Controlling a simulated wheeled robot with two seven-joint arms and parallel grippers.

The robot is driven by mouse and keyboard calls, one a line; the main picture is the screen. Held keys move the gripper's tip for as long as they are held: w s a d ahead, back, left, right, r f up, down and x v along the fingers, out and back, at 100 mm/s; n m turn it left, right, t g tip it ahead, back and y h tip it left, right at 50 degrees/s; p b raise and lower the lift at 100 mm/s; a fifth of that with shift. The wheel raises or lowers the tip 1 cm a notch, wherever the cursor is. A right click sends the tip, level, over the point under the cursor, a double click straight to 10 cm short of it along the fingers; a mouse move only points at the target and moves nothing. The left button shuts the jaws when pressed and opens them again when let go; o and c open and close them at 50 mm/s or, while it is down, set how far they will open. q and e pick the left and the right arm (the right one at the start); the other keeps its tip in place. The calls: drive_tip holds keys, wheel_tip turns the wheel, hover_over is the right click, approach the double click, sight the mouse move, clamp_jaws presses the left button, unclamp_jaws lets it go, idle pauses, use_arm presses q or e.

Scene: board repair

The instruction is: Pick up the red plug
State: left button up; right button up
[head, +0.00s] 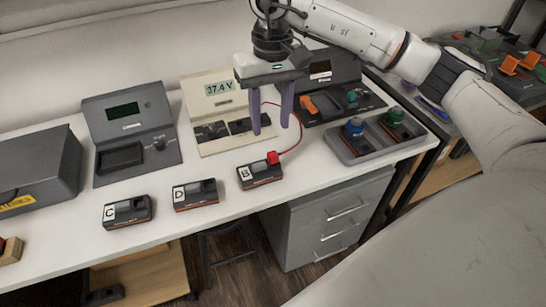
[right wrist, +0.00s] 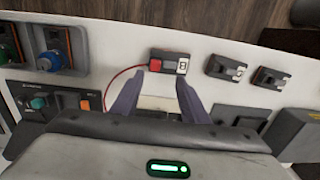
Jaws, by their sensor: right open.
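The red plug (head: 272,157) sits at the right end of the small dark module marked B (head: 259,176), near the table's front edge. A red wire runs from the plug back past my gripper. In the right wrist view the red plug (right wrist: 156,66) is on module B (right wrist: 169,63), beyond the fingertips. My right gripper (head: 269,130) is open and empty, fingers pointing down, above the table behind the plug and apart from it. It also shows in the right wrist view (right wrist: 151,86). My left gripper is not in view.
Modules D (head: 194,195) and C (head: 128,212) stand left of B along the front edge. A meter reading 37.4 V (head: 220,88) stands behind. A grey tray (head: 360,157) with blue and green connectors lies to the right. Bare tabletop surrounds B.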

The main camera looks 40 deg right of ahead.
sight(273, 153)
drive_tip(key=f, duration=0.3)
drive_tip(key=shift+d+f, duration=0.25)
drive_tip(key=shift+d, duration=0.15)
drive_tip(key=f, duration=0.3)
drive_tip(key=f+p, duration=0.1)
drive_tip(key=f, duration=0.2)
drive_tip(key=shift+w+f, duration=0.2)
drive_tip(key=shift+f, duration=0.05)
clamp_jaws()
